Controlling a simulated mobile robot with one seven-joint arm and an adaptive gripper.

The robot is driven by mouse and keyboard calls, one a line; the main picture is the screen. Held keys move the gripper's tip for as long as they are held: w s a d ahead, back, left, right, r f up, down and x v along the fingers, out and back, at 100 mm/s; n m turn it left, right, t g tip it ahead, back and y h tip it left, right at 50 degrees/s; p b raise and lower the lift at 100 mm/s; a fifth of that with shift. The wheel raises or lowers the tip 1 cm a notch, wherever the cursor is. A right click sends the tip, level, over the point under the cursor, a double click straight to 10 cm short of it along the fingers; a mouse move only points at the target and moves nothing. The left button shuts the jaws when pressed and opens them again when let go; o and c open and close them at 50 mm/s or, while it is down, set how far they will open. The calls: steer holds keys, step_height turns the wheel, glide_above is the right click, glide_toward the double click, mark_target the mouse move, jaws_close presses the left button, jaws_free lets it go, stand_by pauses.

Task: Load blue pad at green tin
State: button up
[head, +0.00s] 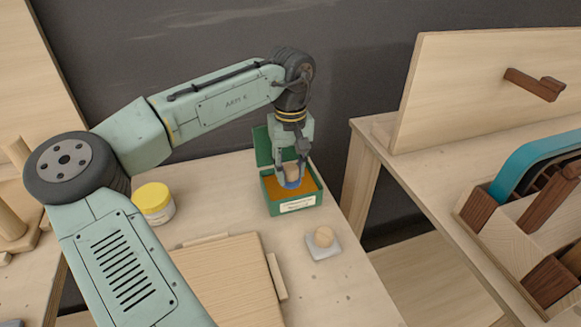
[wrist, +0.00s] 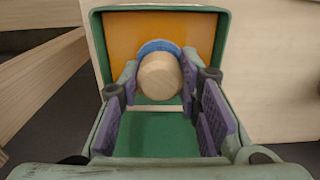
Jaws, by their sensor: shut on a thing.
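The green tin (head: 292,206) stands on the workbench with its lid up at the back. It has a white label in front and an orange surface (head: 305,187) inside. My gripper (head: 291,174) points down into the tin, shut on the round wooden knob of the blue pad (head: 292,184). The blue pad is at or just above the orange surface; I cannot tell whether it touches. In the wrist view, the knob (wrist: 158,76) sits between the purple finger pads, and the blue rim (wrist: 160,46) shows against the orange.
A second pad, pale grey with a wooden knob (head: 322,243), lies in front of the tin. A yellow-lidded jar (head: 154,202) stands to the left. A wooden board (head: 225,285) lies in front. Another bench with wooden parts (head: 530,215) is at the right, across a gap.

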mark_target(291, 168)
steer(key=shift+f, duration=0.5)
stand_by(1.9)
step_height(291, 168, up, 7)
steer(key=p, duration=0.7)
steer(key=shift+s, duration=0.1)
stand_by(0.6)
